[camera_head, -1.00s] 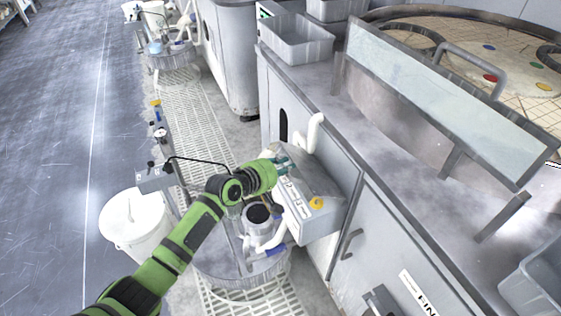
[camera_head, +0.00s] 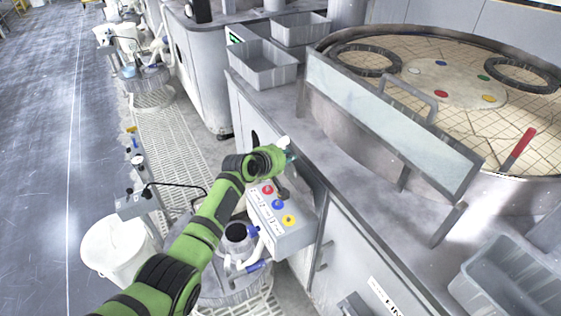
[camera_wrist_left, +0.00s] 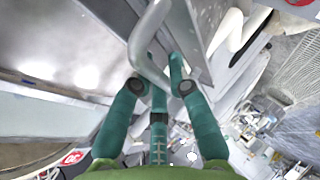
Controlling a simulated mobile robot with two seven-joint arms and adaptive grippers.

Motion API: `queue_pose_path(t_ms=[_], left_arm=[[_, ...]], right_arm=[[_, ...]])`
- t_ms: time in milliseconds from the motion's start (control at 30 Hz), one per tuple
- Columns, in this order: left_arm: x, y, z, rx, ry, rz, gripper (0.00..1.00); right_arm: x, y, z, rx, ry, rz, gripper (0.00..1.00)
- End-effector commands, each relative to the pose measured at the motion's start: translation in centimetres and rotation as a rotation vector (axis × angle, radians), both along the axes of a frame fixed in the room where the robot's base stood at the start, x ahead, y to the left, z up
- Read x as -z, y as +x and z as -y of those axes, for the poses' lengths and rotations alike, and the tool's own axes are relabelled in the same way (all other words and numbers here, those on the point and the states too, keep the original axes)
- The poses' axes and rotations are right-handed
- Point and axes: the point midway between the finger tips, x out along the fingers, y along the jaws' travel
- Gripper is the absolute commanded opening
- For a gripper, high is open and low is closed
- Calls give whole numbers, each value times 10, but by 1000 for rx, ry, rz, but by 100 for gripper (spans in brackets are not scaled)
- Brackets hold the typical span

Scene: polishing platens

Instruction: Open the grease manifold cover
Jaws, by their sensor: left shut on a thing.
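The grease manifold (camera_head: 283,238) is a grey box on the cabinet's side, with red, blue and yellow caps showing on top. Its cover stands raised toward the cabinet, mostly hidden behind my arm in the head view. My left gripper (camera_head: 290,154) is above the box's back edge. In the left wrist view my left gripper (camera_wrist_left: 158,75) has its teal fingers closed around a bent grey metal handle (camera_wrist_left: 146,38). A speckled grey panel (camera_wrist_left: 212,28), which looks like the cover, is beside the handle. My right gripper is out of view.
A grey cabinet (camera_head: 345,265) with a worktop stands right of the manifold. A white bucket (camera_head: 113,250) and a round drum (camera_head: 228,290) stand left of and below it. A clear guard with a handle (camera_head: 390,118) fronts the large round platen (camera_head: 410,105).

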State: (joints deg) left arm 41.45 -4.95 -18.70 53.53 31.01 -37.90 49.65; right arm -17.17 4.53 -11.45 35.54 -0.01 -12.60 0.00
Motion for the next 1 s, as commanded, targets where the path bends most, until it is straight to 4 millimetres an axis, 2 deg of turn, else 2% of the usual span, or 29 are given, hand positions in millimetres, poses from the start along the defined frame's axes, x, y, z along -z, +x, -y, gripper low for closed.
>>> queue_pose_path(t_ms=[667, 700, 733, 1000], left_arm=[[0, 2, 5, -1, -3, -7, 0], [1, 2, 5, -1, -2, -7, 34], [1, 2, 5, -1, -2, -7, 43], [1, 2, 4, -1, 1, -7, 43]], right_arm=[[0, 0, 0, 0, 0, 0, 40], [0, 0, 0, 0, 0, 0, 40], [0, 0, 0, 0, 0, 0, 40], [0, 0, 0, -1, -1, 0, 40]])
